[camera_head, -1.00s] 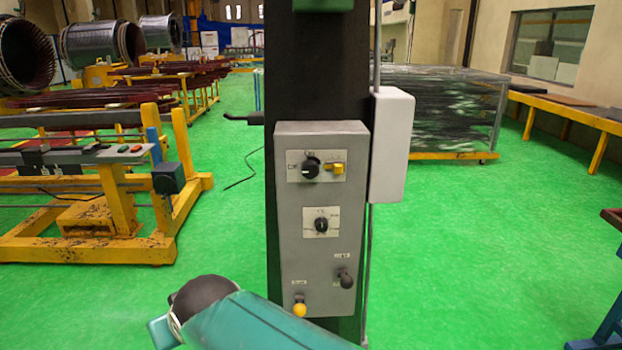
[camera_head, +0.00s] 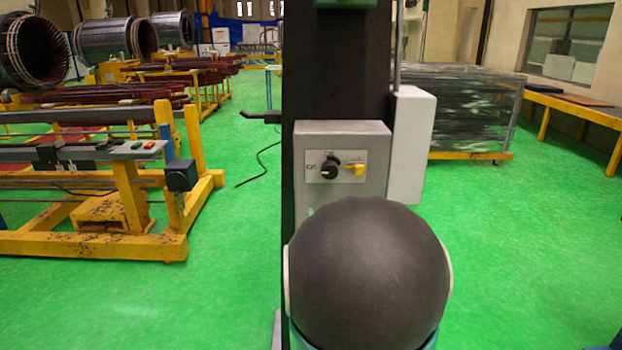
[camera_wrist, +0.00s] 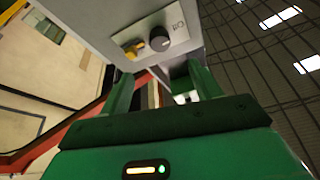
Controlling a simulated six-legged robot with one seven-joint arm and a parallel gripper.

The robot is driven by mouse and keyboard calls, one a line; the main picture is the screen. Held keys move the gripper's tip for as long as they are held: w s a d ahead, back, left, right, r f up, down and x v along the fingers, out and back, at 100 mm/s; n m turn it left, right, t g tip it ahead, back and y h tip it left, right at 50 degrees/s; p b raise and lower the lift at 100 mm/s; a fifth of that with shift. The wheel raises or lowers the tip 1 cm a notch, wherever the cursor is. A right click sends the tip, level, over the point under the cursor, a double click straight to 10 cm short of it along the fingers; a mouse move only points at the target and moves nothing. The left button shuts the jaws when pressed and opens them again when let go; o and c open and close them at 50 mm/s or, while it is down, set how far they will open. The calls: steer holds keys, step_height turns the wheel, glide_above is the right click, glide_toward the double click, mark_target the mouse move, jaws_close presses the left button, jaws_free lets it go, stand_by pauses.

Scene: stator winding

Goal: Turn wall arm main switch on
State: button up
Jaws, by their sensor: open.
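The grey control box (camera_head: 370,155) is mounted on a dark column (camera_head: 335,70). Its upper plate carries a black rotary knob (camera_head: 329,173) with a yellow piece (camera_head: 356,169) at its right. In the wrist view, the same grey box (camera_wrist: 110,20) is at the top, with the black knob (camera_wrist: 158,39) and the yellow piece (camera_wrist: 133,49), seen turned around. My gripper (camera_wrist: 163,88) is open and empty, its green fingers apart, with the knob above the gap in the picture. My gripper is hidden in the head view, and my arm covers the box's lower controls.
A pale box (camera_head: 411,145) is fixed to the column's right side. A yellow-framed bench (camera_head: 130,230) stands at left, and a wrapped load (camera_head: 465,110) stands behind at right. Green floor (camera_head: 530,250) is free at right.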

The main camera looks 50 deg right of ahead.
mark_target(330, 174)
steer(key=x, duration=1.3)
steer(key=shift+w+d+r, duration=0.15)
steer(key=shift+d+r, duration=0.15)
steer(key=c, duration=1)
steer(key=shift+o, duration=0.2)
